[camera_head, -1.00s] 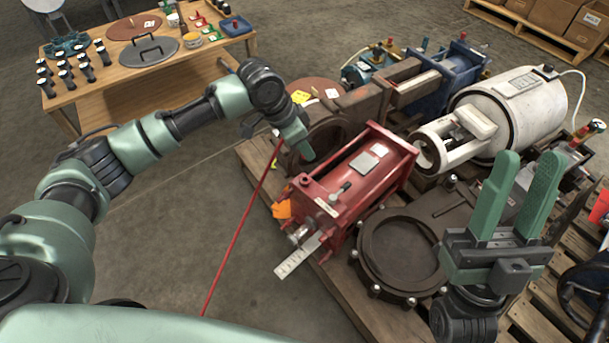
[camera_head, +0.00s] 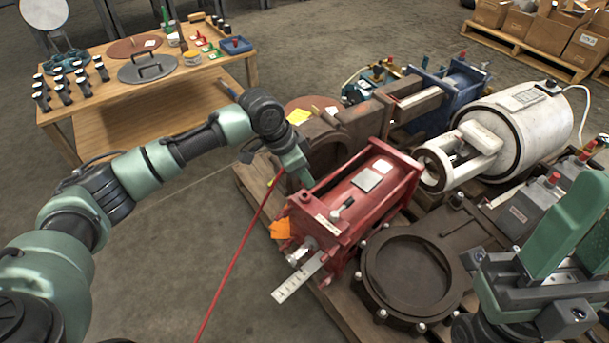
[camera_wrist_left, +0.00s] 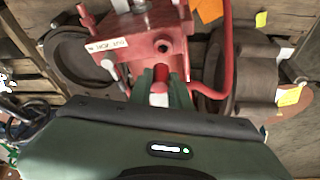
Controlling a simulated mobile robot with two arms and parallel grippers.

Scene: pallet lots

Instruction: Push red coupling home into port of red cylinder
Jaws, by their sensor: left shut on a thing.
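The red cylinder (camera_head: 375,195) lies on the pallet, with a labelled end block (camera_wrist_left: 130,45). Its port (camera_wrist_left: 163,47) shows as a dark round hole in the left wrist view. My left gripper (camera_head: 300,182) is at the cylinder's left end, pointing down. In the left wrist view its fingers (camera_wrist_left: 160,97) are shut on the red coupling (camera_wrist_left: 160,72). The coupling's red end shows just below the port, and the hole is still uncovered. The exact gap cannot be told. My right gripper (camera_head: 592,225) is empty and open at the right edge, partly cut off.
A brown round flange (camera_head: 405,275) lies in front of the cylinder, and a white cylinder (camera_head: 525,125) lies behind. A thin red hose (camera_head: 237,255) runs down to the floor. A wooden table (camera_head: 150,90) stands at the back left; floor between is clear.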

